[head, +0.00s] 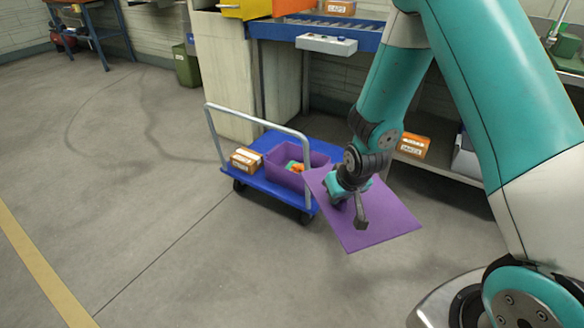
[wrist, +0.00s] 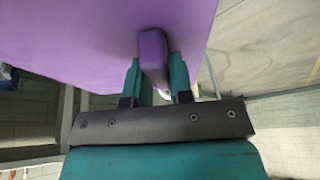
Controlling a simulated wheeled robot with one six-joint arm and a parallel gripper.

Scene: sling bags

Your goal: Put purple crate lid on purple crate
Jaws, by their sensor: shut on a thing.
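The purple crate lid (head: 382,220) is a flat square panel held in the air to the right of the cart. In the wrist view the lid (wrist: 75,40) fills the upper left, and its raised purple handle (wrist: 153,55) sits between the fingers. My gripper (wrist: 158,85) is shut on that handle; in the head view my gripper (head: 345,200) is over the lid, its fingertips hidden. The purple crate (head: 285,170) stands open on the blue cart, with orange and teal items inside. The lid is apart from the crate opening and hides part of the view near its right side.
The blue cart (head: 262,187) has a grey push handle (head: 262,121) rising in front of the crate. A cardboard box (head: 246,160) sits left of the crate. A shelf with an orange box (head: 411,146) stands behind my arm. The floor at left is clear.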

